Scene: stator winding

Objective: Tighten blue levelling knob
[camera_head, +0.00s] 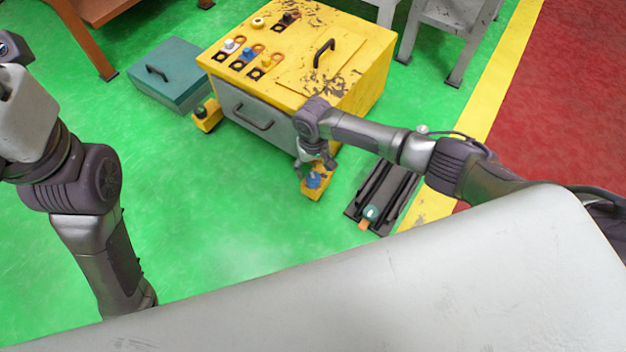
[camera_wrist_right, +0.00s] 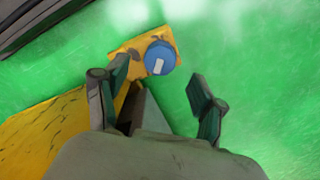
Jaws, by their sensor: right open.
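The blue levelling knob (camera_head: 313,180) sits on a yellow foot (camera_head: 318,193) low at the front right corner of the yellow machine (camera_head: 375,75). In the right wrist view the knob (camera_wrist_right: 160,57) is a round blue cap with a white mark, on the worn yellow foot (camera_wrist_right: 128,48). My right gripper (camera_head: 312,165) is just above the knob in the head view. In the wrist view my right gripper (camera_wrist_right: 150,90) is open, its fingers apart and the knob ahead of them, closer to the left finger. I see no contact. My left arm is at the left; its gripper is out of view.
Another yellow foot (camera_head: 207,115) is at the machine's front left corner. A teal box (camera_head: 170,75) stands left of it. A dark rail tray (camera_head: 382,195) with a green-capped item lies right of the knob. The green floor in front is clear.

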